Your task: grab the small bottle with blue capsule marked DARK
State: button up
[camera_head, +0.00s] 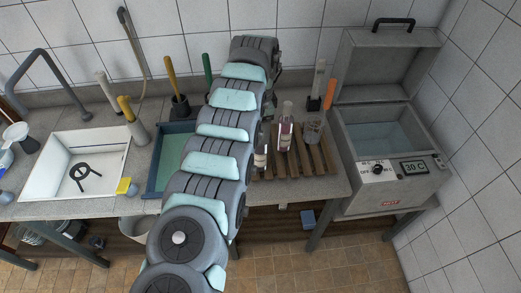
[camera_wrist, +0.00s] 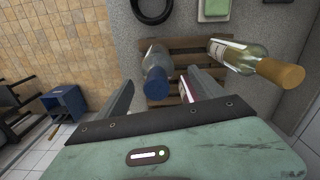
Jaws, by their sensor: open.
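In the wrist view, a bottle with a blue capsule (camera_wrist: 156,84) stands between the two fingers of my open gripper (camera_wrist: 160,80). Its capsule points toward the camera, and I see a gap on its left side; contact on the right is unclear. No DARK marking can be read. A green-yellow bottle with a tan capsule (camera_wrist: 283,72) stands to the right, outside the fingers. A dark red bottle part (camera_wrist: 187,92) shows beside the right finger, mostly hidden. In the head view, my arm hides the gripper.
A wooden slatted rack (camera_head: 325,158) holds a pinkish bottle (camera_head: 284,128), a glass (camera_head: 313,131) and a bottle partly behind my arm (camera_head: 260,158). An open grey water bath (camera_head: 385,135) stands to the right. A white sink (camera_head: 62,205) is at left.

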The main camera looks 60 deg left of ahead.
aim_at(260, 138)
jog(key=shift+s+a+f, duration=0.1)
jog(key=shift+s+f, duration=0.05)
jog(key=shift+f, duration=0.15)
jog(key=shift+s+d+f+p, duration=0.1)
jog(key=shift+f+p, duration=0.15)
jog(key=shift+f, duration=0.9)
jog(key=shift+s+d+f+p, duration=0.1)
jog(key=shift+f+p, duration=0.15)
jog(key=shift+f, duration=0.85)
jog(key=shift+w, duration=0.1)
jog(key=shift+c, duration=0.4)
grip_shut()
